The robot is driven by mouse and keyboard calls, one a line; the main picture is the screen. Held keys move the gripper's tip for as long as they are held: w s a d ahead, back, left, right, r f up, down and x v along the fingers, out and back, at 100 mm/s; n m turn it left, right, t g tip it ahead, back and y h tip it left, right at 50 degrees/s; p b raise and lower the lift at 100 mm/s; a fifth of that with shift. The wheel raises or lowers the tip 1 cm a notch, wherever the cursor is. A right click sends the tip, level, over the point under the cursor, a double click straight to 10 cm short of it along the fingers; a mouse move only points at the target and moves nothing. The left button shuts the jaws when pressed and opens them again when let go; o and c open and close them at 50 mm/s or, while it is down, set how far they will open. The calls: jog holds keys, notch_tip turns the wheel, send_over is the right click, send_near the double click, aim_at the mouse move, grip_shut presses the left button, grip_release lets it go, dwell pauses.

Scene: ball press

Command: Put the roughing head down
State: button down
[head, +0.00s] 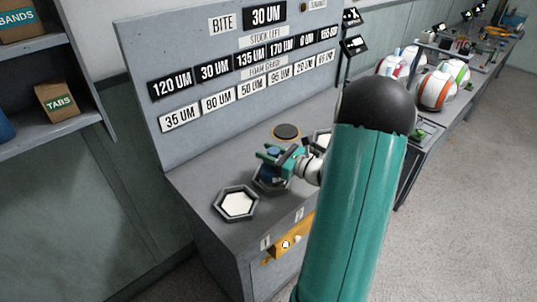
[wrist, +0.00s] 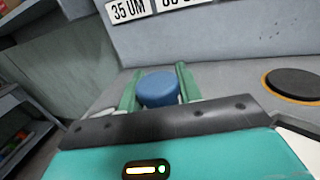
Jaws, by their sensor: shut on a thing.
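The roughing head looks to be the blue round piece (wrist: 158,88) between the green fingers of my gripper (wrist: 158,84) in the wrist view. In the head view my gripper (head: 271,155) is over the bench, at a hexagonal tray (head: 268,184) that it partly covers. The blue piece shows there as a small patch (head: 273,153). The underside of the piece is hidden, so I cannot tell whether it touches the tray.
An empty-looking hexagonal tray with a white floor (head: 236,205) is at the left on the bench (head: 205,185). A dark disc with an orange rim (head: 286,131) lies behind my gripper. A labelled back panel (head: 160,60) rises behind. Another tray (head: 321,139) is partly hidden by my arm.

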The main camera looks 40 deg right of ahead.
jog(key=shift+f, duration=0.3)
jog(key=shift+f, duration=0.15)
jog(key=c, duration=0.9)
grip_release()
jog(key=shift+f, duration=0.1)
jog(key=shift+c, duration=0.2)
